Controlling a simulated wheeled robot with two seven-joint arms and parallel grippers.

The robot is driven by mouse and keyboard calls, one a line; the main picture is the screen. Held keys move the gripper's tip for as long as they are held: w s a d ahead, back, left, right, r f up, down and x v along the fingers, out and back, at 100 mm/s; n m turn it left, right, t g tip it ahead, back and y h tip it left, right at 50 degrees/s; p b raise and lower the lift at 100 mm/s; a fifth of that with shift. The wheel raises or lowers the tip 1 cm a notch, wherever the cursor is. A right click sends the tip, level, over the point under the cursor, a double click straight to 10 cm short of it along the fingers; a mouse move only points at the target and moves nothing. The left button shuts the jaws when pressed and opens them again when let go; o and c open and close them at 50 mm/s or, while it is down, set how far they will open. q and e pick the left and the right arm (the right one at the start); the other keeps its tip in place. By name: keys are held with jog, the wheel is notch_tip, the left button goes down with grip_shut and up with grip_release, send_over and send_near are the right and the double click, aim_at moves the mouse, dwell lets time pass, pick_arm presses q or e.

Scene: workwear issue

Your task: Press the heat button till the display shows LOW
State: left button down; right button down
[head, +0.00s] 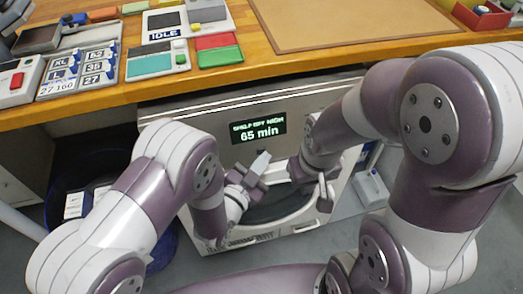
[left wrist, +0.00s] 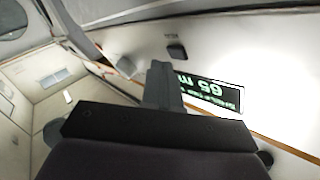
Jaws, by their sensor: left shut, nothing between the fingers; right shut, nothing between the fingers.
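The dryer (head: 225,112), a pale machine with a round door, stands under the table. Its display (head: 259,128) shows small green text that seems to read SHELF DRY WARM, above 65 min. The display also appears upside down in the left wrist view (left wrist: 212,92). A small dark button (left wrist: 177,50) is on the panel there; its label is too small to read. My left gripper (head: 260,160) is shut and empty, just below the display, and also shows in the left wrist view (left wrist: 160,75). My right gripper (head: 325,190) is shut and empty before the door's right side.
The wooden table (head: 245,78) above the dryer holds a device reading IDLE (head: 165,34), size cards (head: 80,72), coloured pads and a brown mat (head: 350,22). A dark blue bin (head: 165,245) stands left of the dryer. My arms cover parts of its front.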

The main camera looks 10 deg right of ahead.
pick_arm(q)
jog(key=shift+w+f, duration=0.1)
jog(key=shift+w, duration=0.15)
jog(key=shift+w+f, duration=0.1)
jog(key=shift+w, duration=0.25)
dwell(0.5)
jog(key=shift+s, duration=0.1)
jog(key=shift+s+r, duration=0.25)
jog(key=shift+s, duration=0.4)
jog(key=shift+s+d+r+p, duration=0.1)
jog(key=shift+s+r+p, duration=0.2)
jog(key=shift+s, duration=0.5)
jog(key=shift+s+a+r+p, duration=0.1)
jog(key=shift+s+r+p, duration=0.2)
jog(key=shift+s, duration=0.5)
jog(key=shift+s+d+r+p, duration=0.15)
jog(key=shift+s+p, duration=0.25)
jog(key=shift+s, duration=0.4)
